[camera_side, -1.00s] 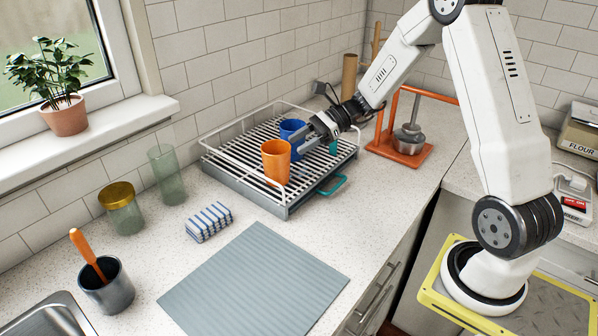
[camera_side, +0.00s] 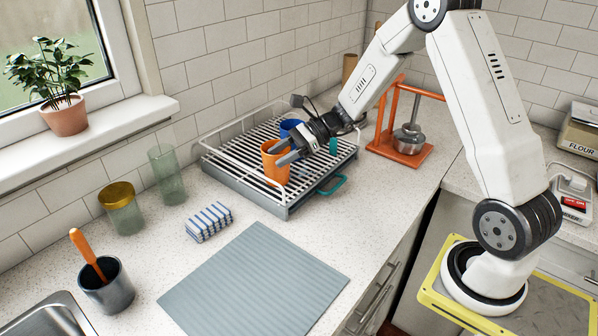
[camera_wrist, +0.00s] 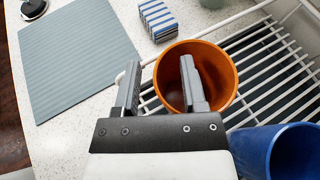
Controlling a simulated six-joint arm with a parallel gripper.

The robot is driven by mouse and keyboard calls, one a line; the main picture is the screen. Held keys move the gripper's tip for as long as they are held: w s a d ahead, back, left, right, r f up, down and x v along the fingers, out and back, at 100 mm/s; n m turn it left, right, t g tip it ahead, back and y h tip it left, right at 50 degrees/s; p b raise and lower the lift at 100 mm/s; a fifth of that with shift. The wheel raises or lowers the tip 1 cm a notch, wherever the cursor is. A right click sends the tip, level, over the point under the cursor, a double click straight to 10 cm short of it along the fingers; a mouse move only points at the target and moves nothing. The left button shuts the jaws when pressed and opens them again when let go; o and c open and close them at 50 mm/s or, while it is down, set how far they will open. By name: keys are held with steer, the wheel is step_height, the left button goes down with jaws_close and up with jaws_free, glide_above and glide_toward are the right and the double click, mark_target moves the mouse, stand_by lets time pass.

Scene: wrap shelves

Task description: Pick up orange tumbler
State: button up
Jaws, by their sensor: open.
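The orange tumbler (camera_side: 272,166) stands upright on the front part of the dish rack. In the wrist view the tumbler (camera_wrist: 225,75) shows its open mouth. My gripper (camera_side: 284,153) is open and empty, close to the tumbler's rim. In the wrist view my gripper (camera_wrist: 160,75) has its left finger outside the rim and its right finger across the mouth. I cannot tell whether that finger is inside the tumbler or above it. My fingers hide part of the tumbler.
A blue tumbler (camera_side: 289,126) stands behind the orange one on the wire dish rack (camera_side: 232,160). A striped sponge (camera_side: 209,222) and a grey mat (camera_side: 252,280) lie in front. An orange stand (camera_side: 400,150) with a metal weight is at right.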

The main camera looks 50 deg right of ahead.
stand_by(0.3)
jaws_close()
stand_by(1.3)
